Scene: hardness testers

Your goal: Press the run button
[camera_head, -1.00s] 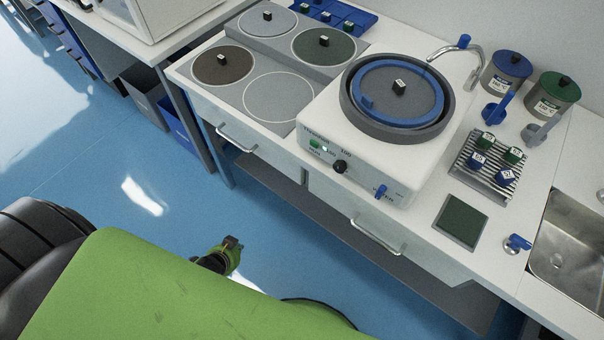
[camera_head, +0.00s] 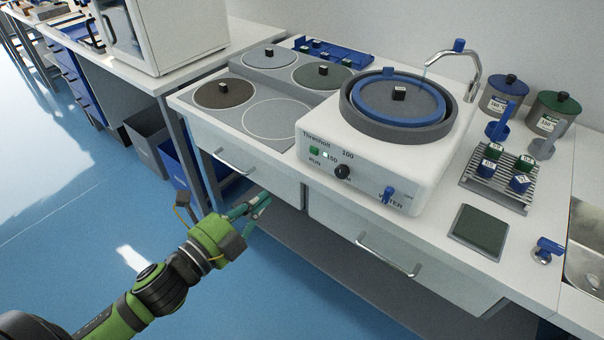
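The run button is the small green square (camera_head: 314,150) on the left of the white polishing machine's front face (camera_head: 365,185), just above a "RUN" label. A small pale light shows beside it, then the number 150 and a black knob (camera_head: 342,172). My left gripper (camera_head: 266,199) is in front of the counter's drawers, below and to the left of the button and clear of it. Its slim teal fingers point right and slightly up and come together at the tips, with nothing between them. My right gripper is not in view.
A blue water lever (camera_head: 388,194) sticks out at the machine's lower right front. Drawer handles (camera_head: 233,161) project from the counter front. A faucet (camera_head: 470,65) arches over the machine's wheel. Open floor lies left of the counter.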

